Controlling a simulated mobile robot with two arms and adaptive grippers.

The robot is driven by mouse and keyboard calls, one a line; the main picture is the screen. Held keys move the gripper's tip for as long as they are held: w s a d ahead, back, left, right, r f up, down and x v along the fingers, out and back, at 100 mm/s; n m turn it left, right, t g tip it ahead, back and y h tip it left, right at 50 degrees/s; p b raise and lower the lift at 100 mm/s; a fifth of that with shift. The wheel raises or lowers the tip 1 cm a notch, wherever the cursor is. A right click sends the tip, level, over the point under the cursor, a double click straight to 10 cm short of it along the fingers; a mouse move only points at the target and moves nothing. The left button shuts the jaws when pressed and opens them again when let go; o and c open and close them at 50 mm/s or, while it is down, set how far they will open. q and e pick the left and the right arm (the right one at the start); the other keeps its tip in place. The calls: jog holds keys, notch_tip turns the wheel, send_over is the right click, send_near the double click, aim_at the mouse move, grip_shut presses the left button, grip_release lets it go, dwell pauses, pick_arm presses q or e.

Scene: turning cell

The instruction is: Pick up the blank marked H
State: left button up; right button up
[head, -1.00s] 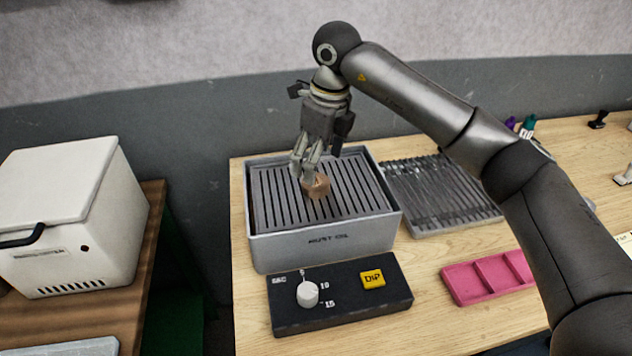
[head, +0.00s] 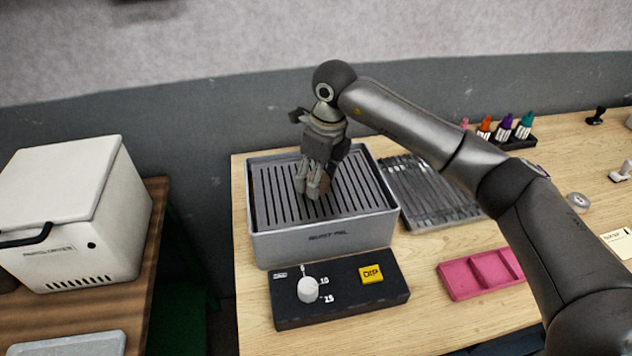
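A small brown wooden blank (head: 325,183) is at the slatted top of the grey dip tank (head: 325,240). It is partly hidden behind the fingers of my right gripper (head: 312,188), and no letter can be read on it. The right gripper points down, low over the slats, with its fingers in front of and left of the blank. I cannot tell whether the fingers are closed on the blank or only beside it. My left gripper is not in view.
A ribbed grey tray (head: 430,195), pink tray (head: 480,273) and several coloured bottles (head: 505,127) are to the right. A white lidded box (head: 70,215) stands left.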

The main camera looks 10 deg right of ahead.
jog(key=c, duration=0.5)
